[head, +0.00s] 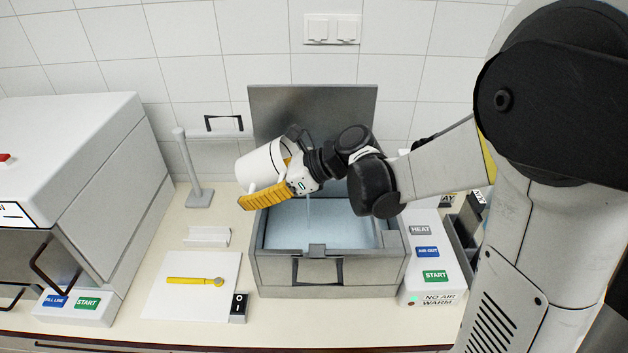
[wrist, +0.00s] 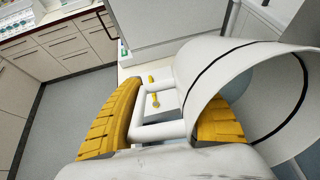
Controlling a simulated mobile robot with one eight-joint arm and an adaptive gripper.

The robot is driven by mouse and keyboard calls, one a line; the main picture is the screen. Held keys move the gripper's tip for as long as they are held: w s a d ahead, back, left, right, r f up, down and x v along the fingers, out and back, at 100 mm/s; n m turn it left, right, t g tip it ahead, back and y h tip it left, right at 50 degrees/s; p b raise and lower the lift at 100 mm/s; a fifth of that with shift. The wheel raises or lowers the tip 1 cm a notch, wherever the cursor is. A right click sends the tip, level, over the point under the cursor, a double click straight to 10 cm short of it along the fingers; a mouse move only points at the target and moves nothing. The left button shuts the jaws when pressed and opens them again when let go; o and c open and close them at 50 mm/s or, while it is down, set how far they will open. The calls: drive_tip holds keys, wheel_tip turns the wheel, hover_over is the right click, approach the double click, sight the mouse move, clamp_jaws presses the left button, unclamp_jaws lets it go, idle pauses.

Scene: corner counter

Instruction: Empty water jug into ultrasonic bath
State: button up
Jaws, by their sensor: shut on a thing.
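The white water jug (head: 258,166) is held tilted above the back left of the ultrasonic bath (head: 281,277). My gripper (head: 268,194), with yellow fingers, is shut on the jug's handle. In the wrist view the jug (wrist: 232,72) has a dark line around it, and its handle (wrist: 160,131) lies between the fingers of my gripper (wrist: 168,110). The bath's lid (head: 345,108) stands open at the back, and pale blue water (head: 325,232) shows inside. A thin pale vertical line hangs below my gripper over the bath. I cannot tell how much water is in the jug.
A white machine (head: 75,170) stands at the left. A grey stand (head: 198,196), a small white holder (head: 207,237) and a white sheet (head: 185,300) with a yellow-handled tool (head: 190,281) lie left of the bath. A control panel (head: 428,262) is to its right.

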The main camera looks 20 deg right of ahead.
sight(257, 179)
drive_tip(key=shift+a+r, duration=0.1)
drive_tip(key=shift+r, duration=0.05)
idle(0.8)
drive_tip(key=shift+r+t+y+b, duration=0.5)
drive_tip(key=shift+r+y+b, duration=0.2)
drive_tip(key=shift+r+y, duration=0.25)
idle(3.1)
drive_tip(key=shift+s+d+r+t+y+b, duration=0.15)
drive_tip(key=shift+d+r+t+y+b, duration=0.05)
drive_tip(key=shift+d+r+y+b, duration=0.25)
drive_tip(key=shift+s+d+r+t+y+b, duration=0.2)
drive_tip(key=shift+d+y+b, duration=0.15)
drive_tip(key=shift+y+b, duration=0.2)
idle(2.0)
